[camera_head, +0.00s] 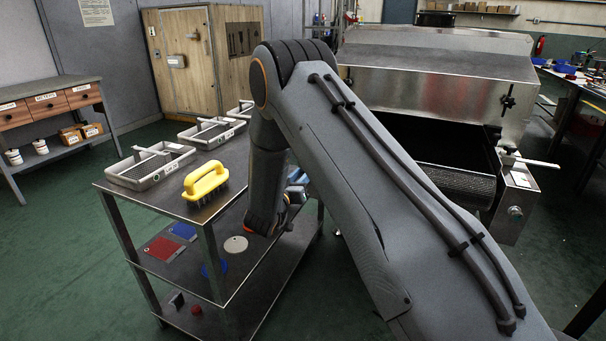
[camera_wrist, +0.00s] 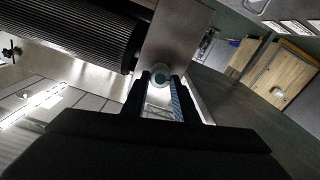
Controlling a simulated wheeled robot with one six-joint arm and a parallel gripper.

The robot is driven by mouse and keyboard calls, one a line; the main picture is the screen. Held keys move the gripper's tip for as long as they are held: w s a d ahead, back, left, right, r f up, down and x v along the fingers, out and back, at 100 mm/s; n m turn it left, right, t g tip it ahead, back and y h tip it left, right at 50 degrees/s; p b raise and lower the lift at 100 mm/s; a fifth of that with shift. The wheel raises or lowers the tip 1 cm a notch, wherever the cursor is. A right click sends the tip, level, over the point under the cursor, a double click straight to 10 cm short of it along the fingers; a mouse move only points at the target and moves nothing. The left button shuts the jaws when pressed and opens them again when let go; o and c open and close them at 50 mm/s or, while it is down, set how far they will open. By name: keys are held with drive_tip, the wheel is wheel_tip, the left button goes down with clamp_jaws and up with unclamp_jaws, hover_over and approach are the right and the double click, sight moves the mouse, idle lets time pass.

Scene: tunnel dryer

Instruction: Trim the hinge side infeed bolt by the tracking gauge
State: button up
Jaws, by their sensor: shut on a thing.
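In the wrist view a round bolt head (camera_wrist: 161,74) with a bluish centre is on a metal side plate (camera_wrist: 178,38) at the infeed end of the dryer. My gripper (camera_wrist: 160,81) is at this bolt, its two dark fingers on either side of the head and shut on it. Another round bolt (camera_head: 515,211) shows on the plate at the right side of the dryer mouth, below a pale lever (camera_head: 537,162). I cannot make out a gauge scale.
The mesh belt (camera_head: 455,182) runs in the dryer mouth under the steel hood (camera_head: 435,62); its ribbed roller (camera_wrist: 75,30) is close beside my gripper. A cart (camera_head: 150,205) with trays and a yellow-handled brush (camera_head: 205,183) stands left of my arm.

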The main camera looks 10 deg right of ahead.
drive_tip(key=shift+f+n+p, duration=0.15)
drive_tip(key=shift+n+p, duration=1)
drive_tip(key=shift+n, duration=4)
drive_tip(key=shift+f+n+p, duration=0.1)
drive_tip(key=shift+n+p, duration=1.05)
drive_tip(key=shift+n, duration=4)
drive_tip(key=o, duration=1)
drive_tip(key=shift+a, duration=0.1)
drive_tip(key=v, duration=0.7)
drive_tip(key=shift+s+a, duration=0.2)
drive_tip(key=shift+s, duration=0.1)
